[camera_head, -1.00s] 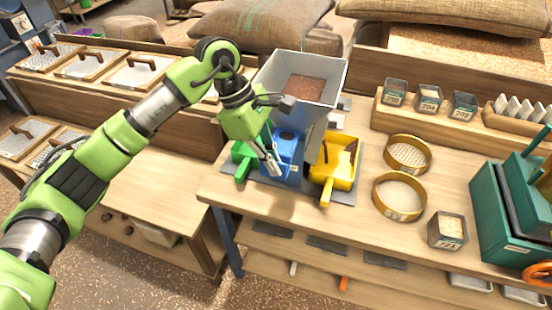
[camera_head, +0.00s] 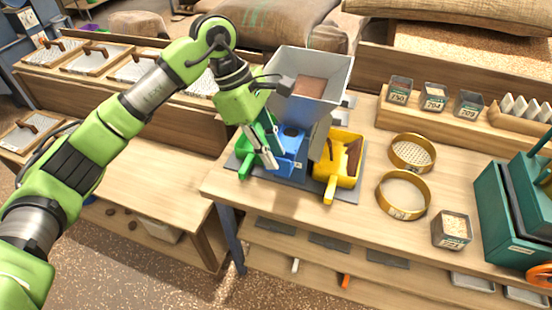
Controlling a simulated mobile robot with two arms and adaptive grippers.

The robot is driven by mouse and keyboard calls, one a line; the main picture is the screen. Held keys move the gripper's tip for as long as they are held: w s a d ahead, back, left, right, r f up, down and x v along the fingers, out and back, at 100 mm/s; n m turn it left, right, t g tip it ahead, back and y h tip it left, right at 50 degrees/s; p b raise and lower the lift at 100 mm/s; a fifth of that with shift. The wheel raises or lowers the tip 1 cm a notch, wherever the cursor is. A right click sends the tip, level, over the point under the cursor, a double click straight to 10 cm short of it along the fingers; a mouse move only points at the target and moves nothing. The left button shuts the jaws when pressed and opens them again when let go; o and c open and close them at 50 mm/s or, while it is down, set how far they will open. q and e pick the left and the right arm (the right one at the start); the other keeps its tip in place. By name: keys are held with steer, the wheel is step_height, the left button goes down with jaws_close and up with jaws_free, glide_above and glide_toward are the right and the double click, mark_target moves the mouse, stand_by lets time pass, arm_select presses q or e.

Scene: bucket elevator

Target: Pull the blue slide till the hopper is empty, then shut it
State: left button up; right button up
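The grey hopper (camera_head: 331,88) stands on the bench with brown grain (camera_head: 310,87) visible inside. Below it is a blue part (camera_head: 291,140), partly hidden by my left gripper; I cannot tell which piece of it is the slide. A yellow scoop-like tray (camera_head: 333,166) with brown grain in it sits to the right of the blue part. A green tray (camera_head: 245,166) sits to the left, partly covered by my gripper. My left gripper (camera_head: 269,162) points down just in front of the blue part's left side. Contact and finger gap are unclear. My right gripper is out of view.
Two round yellow-rimmed sieves (camera_head: 428,152) and a clear box of grain (camera_head: 452,230) are on the bench to the right. A green machine (camera_head: 505,215) stands at the far right. A raised shelf (camera_head: 425,119) holds small jars.

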arm_select(q)
steer(key=v, duration=0.9)
